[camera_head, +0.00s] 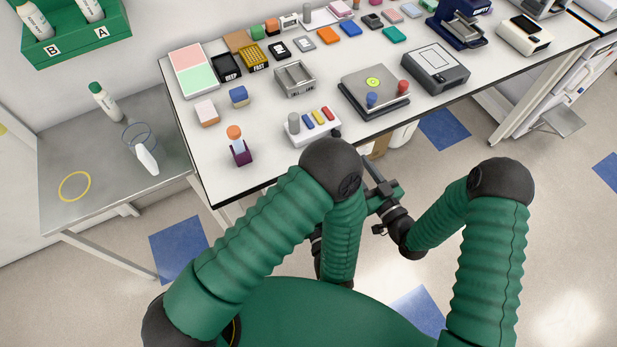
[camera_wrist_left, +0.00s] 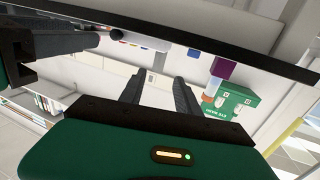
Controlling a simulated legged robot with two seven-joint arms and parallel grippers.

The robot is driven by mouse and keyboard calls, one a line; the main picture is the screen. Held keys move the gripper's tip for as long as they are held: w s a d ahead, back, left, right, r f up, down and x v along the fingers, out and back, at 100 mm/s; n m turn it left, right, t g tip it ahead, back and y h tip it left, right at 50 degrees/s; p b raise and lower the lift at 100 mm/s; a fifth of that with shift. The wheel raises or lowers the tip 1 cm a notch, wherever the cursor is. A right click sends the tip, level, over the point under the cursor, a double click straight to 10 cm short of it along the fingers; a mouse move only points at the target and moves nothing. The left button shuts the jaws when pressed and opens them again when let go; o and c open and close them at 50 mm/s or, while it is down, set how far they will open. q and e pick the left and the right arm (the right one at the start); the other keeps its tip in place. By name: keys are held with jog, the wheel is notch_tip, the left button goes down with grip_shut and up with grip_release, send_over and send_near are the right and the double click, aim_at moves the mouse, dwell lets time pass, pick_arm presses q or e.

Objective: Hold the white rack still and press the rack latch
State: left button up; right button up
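A small white rack (camera_head: 314,128) sits near the front edge of the white bench. It carries a grey cylinder (camera_head: 294,123) at its left and blue, yellow and red pieces in a row. I cannot tell which part is the latch. In the head view my left arm's elbow is just in front of the rack, and the left gripper is hidden. The left wrist view shows the left gripper's fingers (camera_wrist_left: 158,92) apart with nothing between them. My right gripper (camera_head: 368,172) is low beside the bench edge, apart from the rack; its finger opening is unclear.
A purple holder (camera_head: 240,152) with an orange-capped tube stands left of the rack. A grey plate device (camera_head: 374,94) with blue and red knobs is to its right, and a metal rack (camera_head: 295,79) is behind. The bench's dark front edge (camera_head: 262,184) is close to my arms.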

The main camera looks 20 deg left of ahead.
aim_at(296, 131)
pick_arm(q)
jog(key=x, duration=1.6)
jog(key=shift+r, duration=0.15)
jog(key=shift+w, duration=0.4)
jog(key=shift+a, duration=0.1)
jog(key=shift+a, duration=0.1)
jog(key=shift+a, duration=0.1)
jog(key=shift+c, duration=1)
grip_shut()
